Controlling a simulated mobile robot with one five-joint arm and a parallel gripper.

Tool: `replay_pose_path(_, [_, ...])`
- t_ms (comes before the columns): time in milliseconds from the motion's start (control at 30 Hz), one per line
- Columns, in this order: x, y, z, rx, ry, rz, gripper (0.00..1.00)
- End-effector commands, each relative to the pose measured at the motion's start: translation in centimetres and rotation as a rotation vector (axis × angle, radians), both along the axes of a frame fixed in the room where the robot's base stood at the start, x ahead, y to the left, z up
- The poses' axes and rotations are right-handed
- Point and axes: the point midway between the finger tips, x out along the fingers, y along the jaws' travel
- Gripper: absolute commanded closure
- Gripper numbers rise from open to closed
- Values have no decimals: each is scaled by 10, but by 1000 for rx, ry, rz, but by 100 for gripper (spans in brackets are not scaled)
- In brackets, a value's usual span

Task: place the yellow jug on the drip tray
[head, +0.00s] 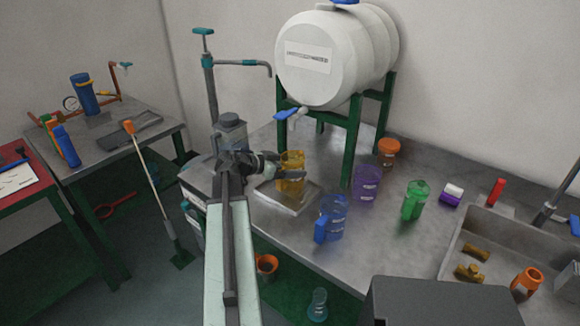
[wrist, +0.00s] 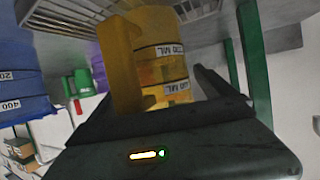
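The yellow jug (head: 291,181) stands upright over the grey drip tray (head: 300,205), and its base appears to rest on it. In the wrist view, which looks upside down, the jug (wrist: 165,70) has its handle on the left. The tray's slotted surface (wrist: 205,9) shows beyond it. My gripper (head: 287,168) is around the jug at its upper part, one finger on each side. In the wrist view the right finger looks slightly apart from the jug wall; the left finger's contact is partly hidden by the handle. The fingers look open.
A blue jug (head: 331,218) stands just right of the tray, with a purple jug (head: 366,185) and a green jug (head: 416,200) farther right. The white barrel (head: 325,65) on its green stand (head: 352,140) rises behind, its blue-handled tap (head: 291,114) above the jug.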

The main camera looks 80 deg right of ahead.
Motion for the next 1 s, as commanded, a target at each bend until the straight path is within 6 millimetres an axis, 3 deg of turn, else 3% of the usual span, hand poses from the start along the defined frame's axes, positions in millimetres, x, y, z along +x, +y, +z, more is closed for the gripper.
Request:
replay_pose_path(367, [3,2,7,0,0,2,6])
replay_pose_path(733, [62,56,43,0,2,5,6])
replay_pose_path(1000, [82,74,51,0,0,1,6])
